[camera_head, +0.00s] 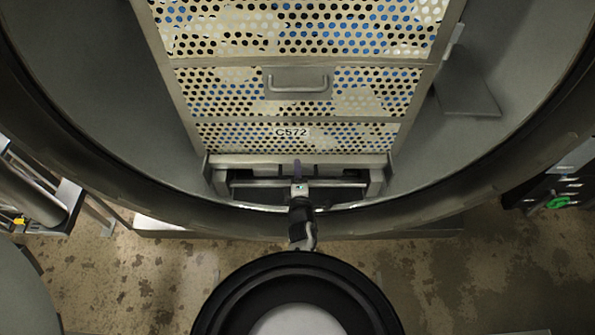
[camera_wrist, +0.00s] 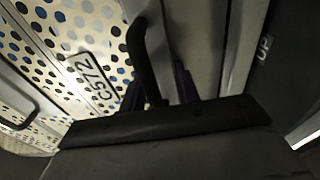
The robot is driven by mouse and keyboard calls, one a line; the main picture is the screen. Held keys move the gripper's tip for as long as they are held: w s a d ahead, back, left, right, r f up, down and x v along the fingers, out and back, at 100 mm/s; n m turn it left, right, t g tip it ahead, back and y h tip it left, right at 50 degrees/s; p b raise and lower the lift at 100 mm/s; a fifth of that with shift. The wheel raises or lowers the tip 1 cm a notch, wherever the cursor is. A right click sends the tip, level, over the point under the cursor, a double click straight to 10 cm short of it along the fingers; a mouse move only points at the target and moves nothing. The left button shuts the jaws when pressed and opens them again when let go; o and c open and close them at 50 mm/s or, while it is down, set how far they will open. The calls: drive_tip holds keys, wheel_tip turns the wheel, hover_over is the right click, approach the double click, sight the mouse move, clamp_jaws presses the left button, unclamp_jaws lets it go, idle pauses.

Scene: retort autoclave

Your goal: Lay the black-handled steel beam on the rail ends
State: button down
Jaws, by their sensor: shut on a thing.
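My gripper (camera_head: 297,172) reaches into the round vessel mouth, low in front of the perforated cage. It is shut on the black handle (camera_wrist: 143,60) of the steel beam, seen close up in the wrist view with a finger (camera_wrist: 185,82) on either side. The steel beam (camera_head: 338,184) lies across the picture, level, between the two rail ends, left (camera_head: 220,182) and right (camera_head: 376,182). The wrist view shows its grey face (camera_wrist: 197,40). I cannot tell whether the beam touches the rail ends or hangs just above them; my gripper hides its middle.
The perforated cage marked C572 (camera_head: 292,132) stands just behind the beam, with a bar handle (camera_head: 298,84) on its front. The vessel's dark rim (camera_head: 110,175) curves around my arm. In the wrist view, a dark surface (camera_wrist: 264,48) at the right reads "UP".

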drive_tip(key=shift+w+b, duration=0.1)
drive_tip(key=shift+b, duration=0.2)
idle(0.4)
drive_tip(key=c, duration=0.9)
unclamp_jaws()
drive_tip(key=shift+f, duration=0.1)
drive_tip(key=shift+c, duration=0.2)
drive_tip(key=shift+f, duration=0.3)
drive_tip(key=shift+s, duration=0.2)
